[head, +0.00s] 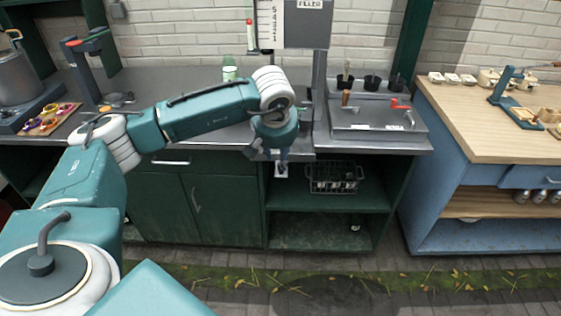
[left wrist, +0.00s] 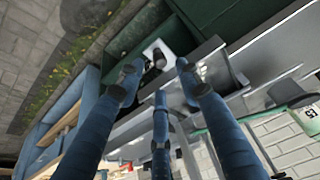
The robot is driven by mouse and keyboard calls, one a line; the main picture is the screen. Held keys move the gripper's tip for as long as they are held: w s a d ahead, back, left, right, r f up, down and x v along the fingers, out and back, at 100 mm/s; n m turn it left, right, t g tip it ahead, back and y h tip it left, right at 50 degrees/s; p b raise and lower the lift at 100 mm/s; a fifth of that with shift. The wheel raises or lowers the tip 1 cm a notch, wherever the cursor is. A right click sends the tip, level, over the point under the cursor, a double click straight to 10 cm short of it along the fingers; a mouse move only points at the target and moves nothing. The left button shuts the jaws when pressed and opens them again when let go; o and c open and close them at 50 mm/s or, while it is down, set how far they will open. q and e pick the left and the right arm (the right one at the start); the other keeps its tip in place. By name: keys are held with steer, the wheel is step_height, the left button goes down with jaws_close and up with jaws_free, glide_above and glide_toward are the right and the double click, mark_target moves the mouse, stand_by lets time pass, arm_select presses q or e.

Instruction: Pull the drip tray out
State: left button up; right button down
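A grey metal edge (head: 302,156), which looks like the front of the drip tray, sits at counter level below the filler (head: 300,22). My left arm and hand hide most of it. My left gripper (head: 281,166) points down just in front of this edge. In the left wrist view its blue fingers (left wrist: 157,75) are spread apart with nothing between them, and the grey edge (left wrist: 205,50) runs close beside them. A small white plate with a dark part (left wrist: 155,53) shows beyond the fingertips. My right gripper is not in view.
A wire basket (head: 334,178) stands on the open green shelf right of the gripper. A grey panel with a red handle (head: 378,116) is on the counter to the right. A blue bench (head: 480,170) stands farther right. The floor in front is clear.

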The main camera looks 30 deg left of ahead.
arm_select(q)
steer(key=v, duration=0.6)
steer(key=shift+r, duration=0.2)
steer(key=shift+s+d, duration=0.1)
